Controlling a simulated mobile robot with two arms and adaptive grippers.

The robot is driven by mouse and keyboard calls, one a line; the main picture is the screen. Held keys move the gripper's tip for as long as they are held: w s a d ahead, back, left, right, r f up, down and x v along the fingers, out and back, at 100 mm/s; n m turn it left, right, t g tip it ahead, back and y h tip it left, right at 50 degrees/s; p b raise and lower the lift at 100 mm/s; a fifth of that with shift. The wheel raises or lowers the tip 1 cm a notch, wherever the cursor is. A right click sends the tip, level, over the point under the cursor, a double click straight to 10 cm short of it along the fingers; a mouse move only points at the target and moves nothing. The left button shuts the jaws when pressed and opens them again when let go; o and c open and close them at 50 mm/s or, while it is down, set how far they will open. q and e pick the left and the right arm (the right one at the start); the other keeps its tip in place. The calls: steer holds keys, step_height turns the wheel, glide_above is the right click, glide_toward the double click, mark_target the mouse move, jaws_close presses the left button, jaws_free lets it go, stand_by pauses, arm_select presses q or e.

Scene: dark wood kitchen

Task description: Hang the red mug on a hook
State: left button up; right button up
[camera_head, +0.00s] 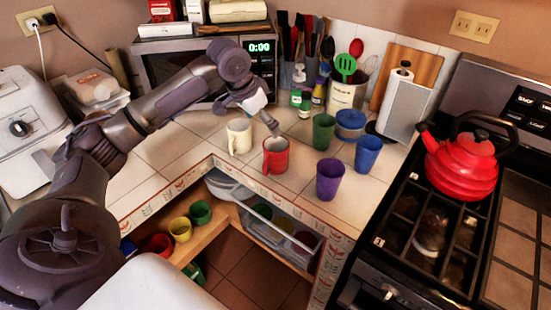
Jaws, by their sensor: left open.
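The red mug (277,158) stands upright on the tiled counter, near its inner corner edge. Its handle seems to be on its left side. My left gripper (273,130) reaches in from the upper left, pointing down, with its tip at or just above the mug's rim. It is open, and I cannot tell whether it touches the mug. I cannot make out any hook in this view. My right gripper is not in view.
A cream mug (239,137) stands close on the left. Green (323,132), purple (330,180) and blue (368,155) cups stand to the right. A microwave (160,68) is behind my arm. A red kettle (462,165) sits on the stove.

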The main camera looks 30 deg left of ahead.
arm_select(q)
steer(key=p, duration=0.1)
glide_toward(274, 148)
steer(key=s+d, duration=0.1)
steer(key=d, duration=0.2)
steer(key=x, duration=0.1)
steer(key=p+x, duration=0.1)
steer(key=x, duration=0.1)
steer(key=p+x, duration=0.1)
steer(key=x, duration=0.1)
steer(key=shift+s+a+f, duration=0.15)
steer(key=shift+s+a, duration=0.05)
steer(key=shift+s, duration=0.15)
steer(key=shift+w+f, duration=0.2)
steer(key=shift+f, duration=0.25)
steer(key=shift+r, duration=0.1)
steer(key=c, duration=1.4)
